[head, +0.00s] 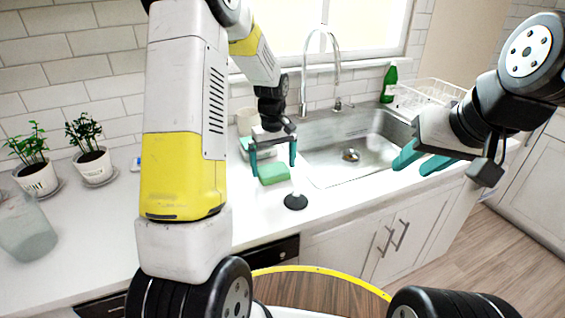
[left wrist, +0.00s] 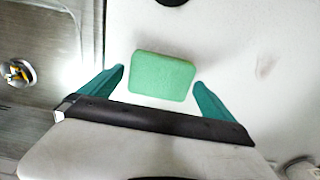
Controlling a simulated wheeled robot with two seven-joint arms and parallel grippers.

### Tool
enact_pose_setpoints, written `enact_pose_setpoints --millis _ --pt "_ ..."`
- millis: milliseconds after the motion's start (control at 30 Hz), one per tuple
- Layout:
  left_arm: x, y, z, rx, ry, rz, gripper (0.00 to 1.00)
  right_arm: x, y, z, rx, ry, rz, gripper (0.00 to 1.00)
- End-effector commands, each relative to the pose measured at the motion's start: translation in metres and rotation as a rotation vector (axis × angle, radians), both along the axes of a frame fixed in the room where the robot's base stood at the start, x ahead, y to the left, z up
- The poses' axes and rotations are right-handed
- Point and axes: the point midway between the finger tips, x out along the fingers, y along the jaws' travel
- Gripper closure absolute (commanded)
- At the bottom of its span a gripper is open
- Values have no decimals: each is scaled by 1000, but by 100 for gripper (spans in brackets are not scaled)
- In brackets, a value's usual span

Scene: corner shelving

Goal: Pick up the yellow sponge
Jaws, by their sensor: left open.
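The sponge (head: 273,173) lies on the white counter just left of the sink. Its visible face is green; I see no yellow on it. My left gripper (head: 273,160) is pointed down over the sponge, with its teal fingers apart. In the left wrist view the sponge (left wrist: 162,76) lies between and slightly beyond the two fingertips, with a gap on each side and nothing gripped. My right gripper (head: 410,168) is at the right, in front of the sink, with its teal fingers apart and empty.
A steel sink (head: 352,150) with a tall faucet (head: 335,65) is right of the sponge. A small black round object (head: 295,201) sits in front of it. A green bottle (head: 389,83) and a dish rack (head: 430,95) stand behind. Potted plants (head: 92,165) and a clear container (head: 25,228) are left.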

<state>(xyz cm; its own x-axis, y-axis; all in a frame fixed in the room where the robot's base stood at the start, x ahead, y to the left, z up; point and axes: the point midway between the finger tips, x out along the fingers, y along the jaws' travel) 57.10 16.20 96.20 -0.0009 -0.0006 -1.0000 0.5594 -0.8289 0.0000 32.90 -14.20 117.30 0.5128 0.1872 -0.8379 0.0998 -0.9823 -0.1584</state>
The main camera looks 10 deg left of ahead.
Motion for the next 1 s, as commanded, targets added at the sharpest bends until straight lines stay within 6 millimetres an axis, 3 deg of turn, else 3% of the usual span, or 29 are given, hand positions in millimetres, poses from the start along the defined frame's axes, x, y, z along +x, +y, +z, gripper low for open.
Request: enact_pose_setpoints --millis 133,367,700,867,1000 --pt "-1 0 -16 0 1 0 0 0 0 0 0 0 0 64" --pt "0 0 -17 1 -1 0 0 0 0 0 0 0 0 64" --pt "0 0 -17 1 -1 0 58 0 0 0 0 0 0 64" --pt "0 1 -16 0 -2 0 58 0 0 0 0 0 0 64" --pt "1 0 -4 1 -4 0 58 0 0 0 0 0 0 64"
